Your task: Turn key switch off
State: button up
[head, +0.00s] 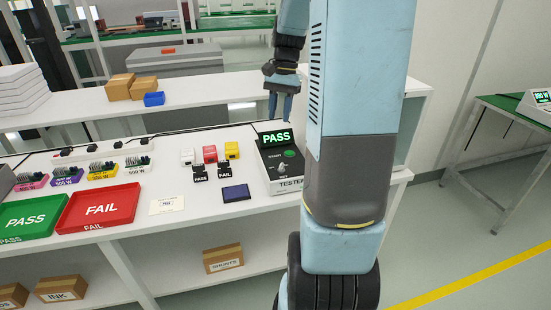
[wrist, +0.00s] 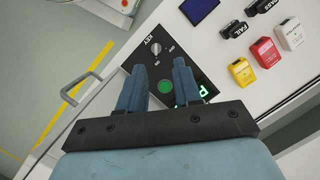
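The tester box (head: 271,172) stands at the right end of the white bench, with its screen lit green and reading PASS. Its key switch (head: 282,168) is a small light knob on the dark sloping top, and it also shows in the wrist view (wrist: 156,48) beside the word KEY. Its exact turn is too small to tell. My gripper (head: 280,121) points down above and behind the box. In the wrist view my gripper (wrist: 160,63) is open and empty, with the knob just beyond the fingertips and touching neither finger. A green button (wrist: 166,87) shows between the fingers.
A blue-screened device (head: 236,193), two small black pieces labelled PASS and FAIL, and white, red and yellow blocks (head: 210,153) lie left of the tester. The green PASS tray (head: 33,214) and red FAIL tray (head: 99,209) are farther left. A metal handle (wrist: 86,87) is at the bench edge.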

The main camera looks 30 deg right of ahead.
jog(key=m+y, duration=0.1)
jog(key=m, duration=0.1)
send_near(282, 162)
jog(key=shift+g+y, duration=0.3)
jog(key=shift+g, duration=0.1)
jog(key=x, duration=0.9)
jog(key=shift+w+d+f, duration=0.1)
jog(key=shift+w+f, duration=0.15)
jog(key=shift+c, duration=0.4)
grip_shut()
